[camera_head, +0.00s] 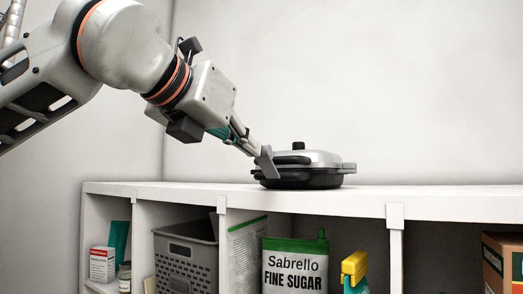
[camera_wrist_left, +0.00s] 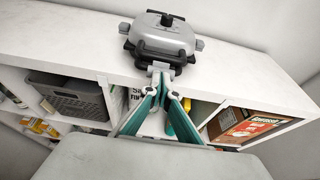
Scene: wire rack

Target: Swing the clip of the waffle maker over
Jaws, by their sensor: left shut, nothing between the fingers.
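The waffle maker (camera_head: 318,172) is silver on top and black below, and stands closed on top of the white shelf. It also shows in the left wrist view (camera_wrist_left: 165,37), with a dark knob on its lid and grey tabs at its sides. My left gripper (camera_head: 266,163) is shut and empty, with its fingertips at the near left edge of the waffle maker. In the left wrist view the fingertips (camera_wrist_left: 160,68) meet right at its front edge and cover part of it. I cannot make out the clip apart from the fingertips. My right gripper is not in view.
The white shelf top (camera_head: 440,204) is clear to the right of the waffle maker. Below are a grey basket (camera_head: 187,262), a sugar bag (camera_head: 295,266), a yellow-topped bottle (camera_head: 354,268) and a brown box (camera_head: 505,262). A plain wall stands behind.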

